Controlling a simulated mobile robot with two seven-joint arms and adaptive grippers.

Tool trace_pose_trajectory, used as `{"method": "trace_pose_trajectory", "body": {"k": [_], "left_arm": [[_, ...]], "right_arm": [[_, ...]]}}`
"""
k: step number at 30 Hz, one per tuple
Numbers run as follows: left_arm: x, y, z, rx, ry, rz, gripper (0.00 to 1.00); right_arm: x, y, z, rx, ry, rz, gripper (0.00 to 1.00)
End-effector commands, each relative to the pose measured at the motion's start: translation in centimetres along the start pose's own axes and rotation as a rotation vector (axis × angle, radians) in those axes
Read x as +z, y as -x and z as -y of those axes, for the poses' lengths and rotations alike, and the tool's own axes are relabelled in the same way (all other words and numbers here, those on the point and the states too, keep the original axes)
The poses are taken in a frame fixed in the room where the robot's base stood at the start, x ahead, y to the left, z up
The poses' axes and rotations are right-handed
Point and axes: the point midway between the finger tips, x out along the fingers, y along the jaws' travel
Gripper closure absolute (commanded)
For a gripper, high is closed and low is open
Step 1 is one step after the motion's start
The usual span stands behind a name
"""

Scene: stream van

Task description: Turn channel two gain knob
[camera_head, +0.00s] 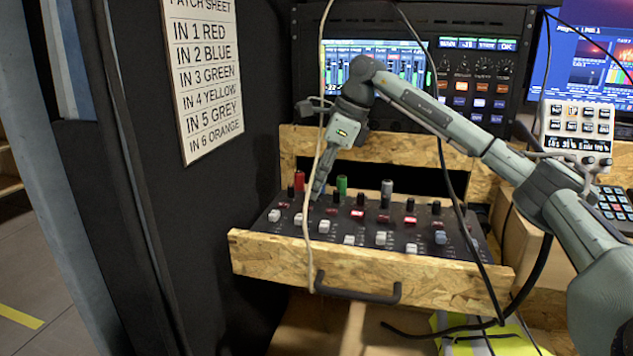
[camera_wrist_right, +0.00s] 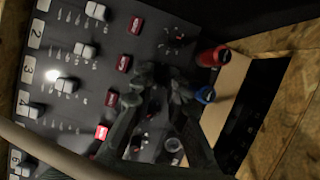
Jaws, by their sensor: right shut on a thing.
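The dark mixer panel (camera_head: 345,228) sits in a wooden drawer, with a row of short black knobs behind white faders. My right gripper (camera_head: 315,193) reaches down from above onto the left part of the knob row, between a red plug and a green plug. In the right wrist view its fingers (camera_wrist_right: 168,90) are closed over the channel two row, in line with the printed 2 (camera_wrist_right: 36,33). They are shut on the channel two gain knob, which they hide almost wholly. My left gripper is not in view.
A red plug (camera_head: 299,181), a green plug (camera_head: 341,184) and a grey plug (camera_head: 387,186) stand upright behind the knobs. A blue plug (camera_wrist_right: 205,95) is close to my fingers. A pale cable (camera_head: 308,240) hangs in front of the drawer. A patch sheet (camera_head: 205,75) is at left.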

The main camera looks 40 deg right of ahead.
Motion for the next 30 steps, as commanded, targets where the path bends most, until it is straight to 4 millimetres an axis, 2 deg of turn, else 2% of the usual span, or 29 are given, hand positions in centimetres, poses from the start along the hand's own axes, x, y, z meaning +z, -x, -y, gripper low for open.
{"method": "trace_pose_trajectory", "body": {"k": [8, 9, 14, 23, 26, 30], "left_arm": [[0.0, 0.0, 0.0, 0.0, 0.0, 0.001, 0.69], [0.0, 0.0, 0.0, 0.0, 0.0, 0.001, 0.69], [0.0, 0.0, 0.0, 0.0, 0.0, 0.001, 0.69], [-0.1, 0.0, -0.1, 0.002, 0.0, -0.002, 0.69], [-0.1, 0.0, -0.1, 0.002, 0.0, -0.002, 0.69], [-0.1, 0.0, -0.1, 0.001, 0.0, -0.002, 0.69]], "right_arm": [[0.1, 0.0, 0.0, 0.0, 0.001, 0.002, 1.0], [0.1, 0.0, 0.0, 0.0, 0.0, 0.002, 0.84], [0.1, 0.0, 0.0, 0.0, 0.0, 0.001, 0.65], [0.0, 0.2, 0.0, 0.0, 0.0, 0.001, 0.65], [0.1, 1.0, 0.0, -0.002, -0.001, 0.002, 0.65], [0.1, 3.5, 0.1, -0.003, -0.001, 0.005, 0.65]]}}
